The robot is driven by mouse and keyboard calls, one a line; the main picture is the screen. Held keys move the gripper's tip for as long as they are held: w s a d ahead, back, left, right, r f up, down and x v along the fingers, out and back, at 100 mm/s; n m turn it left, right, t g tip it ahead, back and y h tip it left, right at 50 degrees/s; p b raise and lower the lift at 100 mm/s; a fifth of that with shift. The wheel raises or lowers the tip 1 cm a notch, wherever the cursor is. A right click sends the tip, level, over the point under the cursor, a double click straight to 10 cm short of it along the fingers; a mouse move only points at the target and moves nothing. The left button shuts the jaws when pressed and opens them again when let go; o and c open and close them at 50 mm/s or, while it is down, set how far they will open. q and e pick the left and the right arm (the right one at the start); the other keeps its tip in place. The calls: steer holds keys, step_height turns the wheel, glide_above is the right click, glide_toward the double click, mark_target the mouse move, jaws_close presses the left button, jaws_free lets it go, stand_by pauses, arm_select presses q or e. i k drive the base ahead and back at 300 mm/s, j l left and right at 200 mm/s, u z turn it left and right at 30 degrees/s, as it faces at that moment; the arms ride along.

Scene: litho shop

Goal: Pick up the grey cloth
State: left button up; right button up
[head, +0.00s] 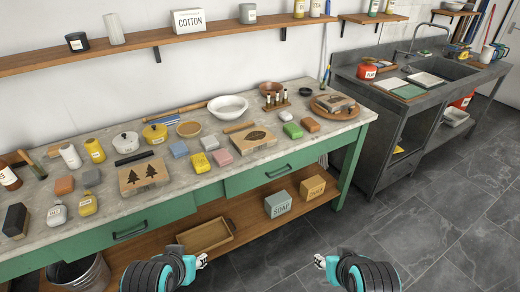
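A small grey folded-looking block (91,178), which looks like the grey cloth, lies on the worktop at the left, right of a brown block (64,186). A paler blue-grey block (209,142) lies near the middle of the worktop; I cannot tell for sure which is cloth. My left gripper (202,261) is at the bottom of the head view, low in front of the bench and well away from the grey block. My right gripper (320,262) is at the bottom, over the floor. Both seem to hold nothing; their finger gap is too small to read.
The green-fronted worktop (290,158) is crowded with bottles, pots, bowls and stamped wooden blocks. A lower shelf holds a wooden tray (206,236) and boxes. Floor is clear at the right.

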mark_target(92, 178)
steer(key=u, duration=1.45)
